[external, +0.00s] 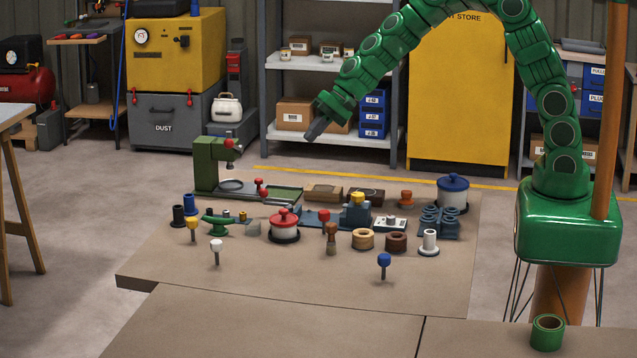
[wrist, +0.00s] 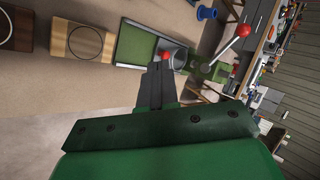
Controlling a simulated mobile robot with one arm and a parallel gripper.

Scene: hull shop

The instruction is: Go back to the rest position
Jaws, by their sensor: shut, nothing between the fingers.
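My gripper (external: 318,129) hangs at the end of my raised green arm, well above the back of the workbench in the external view. Its dark fingers point down and to the left. In the wrist view the fingers (wrist: 161,85) are together with nothing held between them. Below them in that view lies a green machine with a red-knobbed lever (wrist: 231,45). The same green press (external: 215,165) stands at the back left of the bench in the external view, apart from my gripper.
The bench (external: 300,270) holds several small parts, a red-lidded pot (external: 284,224) and a blue-lidded pot (external: 453,192). A green ring (external: 547,333) sits at the front right. Shelves (external: 335,65) and a yellow cabinet (external: 458,110) stand behind. The air around my gripper is clear.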

